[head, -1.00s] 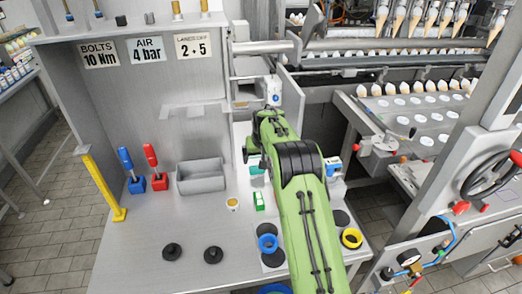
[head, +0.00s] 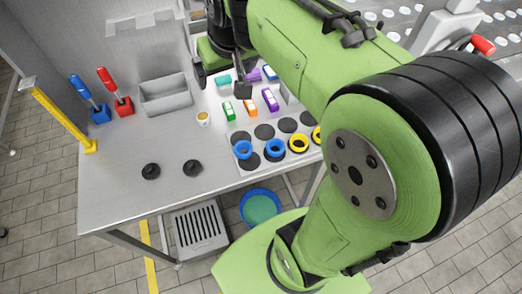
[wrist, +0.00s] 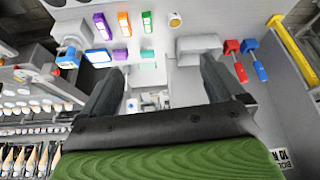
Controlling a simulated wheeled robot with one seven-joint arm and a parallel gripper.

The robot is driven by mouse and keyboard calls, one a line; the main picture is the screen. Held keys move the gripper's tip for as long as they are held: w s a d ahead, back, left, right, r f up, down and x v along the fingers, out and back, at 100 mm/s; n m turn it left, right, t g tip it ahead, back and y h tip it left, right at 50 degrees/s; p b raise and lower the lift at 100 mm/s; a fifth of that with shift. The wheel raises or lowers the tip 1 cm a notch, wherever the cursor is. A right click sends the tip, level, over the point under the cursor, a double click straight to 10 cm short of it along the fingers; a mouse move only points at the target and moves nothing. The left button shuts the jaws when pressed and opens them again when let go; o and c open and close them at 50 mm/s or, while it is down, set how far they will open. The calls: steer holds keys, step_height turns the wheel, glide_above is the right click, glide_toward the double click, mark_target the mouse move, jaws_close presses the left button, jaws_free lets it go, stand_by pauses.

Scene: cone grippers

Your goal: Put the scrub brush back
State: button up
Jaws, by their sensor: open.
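I cannot tell for sure which thing is the scrub brush. A blue-handled tool (head: 82,90) and a red-handled tool (head: 106,79) stand tilted in blocks of their own colours at the left of the bench. They also show at the right of the wrist view, red (wrist: 236,65) and blue (wrist: 255,61). My gripper (head: 221,83) is open above the back of the bench, right of the grey bin. In the wrist view its two dark fingers (wrist: 162,88) are wide apart with nothing held between them. My arm hides the back right of the bench.
A grey bin (head: 166,95) stands right of the handled tools. Small green (head: 229,110), orange (head: 270,100) and teal blocks (head: 222,80) lie near rings (head: 275,148) in black spots. Two black knobs (head: 192,167) sit in front. A yellow post (head: 62,115) edges the left.

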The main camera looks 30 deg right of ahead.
steer(key=s+a+f, duration=0.1)
steer(key=s+f, duration=0.1)
steer(key=s, duration=0.7)
steer(key=s+a+f, duration=0.2)
steer(key=s, duration=0.7)
steer(key=shift+f+n, duration=0.3)
steer(key=shift+n, duration=0.1)
